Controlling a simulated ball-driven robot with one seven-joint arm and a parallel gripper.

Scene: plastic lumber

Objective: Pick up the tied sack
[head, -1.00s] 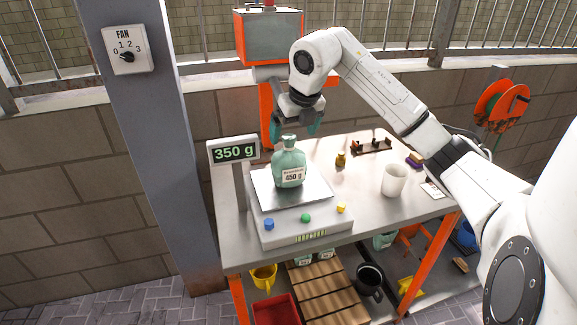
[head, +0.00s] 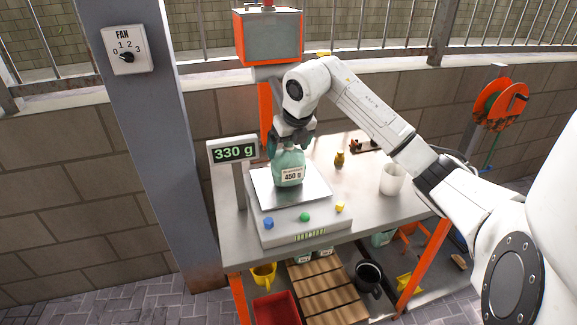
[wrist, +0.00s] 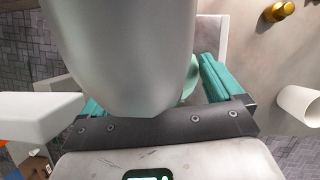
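The tied sack (head: 289,170) is pale green with a white "450 g" label. It stands upright on the metal plate of the scale (head: 262,200). My gripper (head: 290,146) is directly above it, pointing down, with its fingers around the sack's top; the tied neck is hidden. In the wrist view, the teal fingers (wrist: 155,88) are wide apart, and a strip of the sack (wrist: 190,78) shows beside the right finger with a gap between. A large grey part hides most of the sack there. The scale display (head: 235,152) reads 330 g.
A white cup (head: 393,179) and a small brass weight (head: 340,159) stand on the table to the right. Blue, green and yellow buttons line the scale's front. The lower shelf holds a red bin (head: 279,308) and a dark mug.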

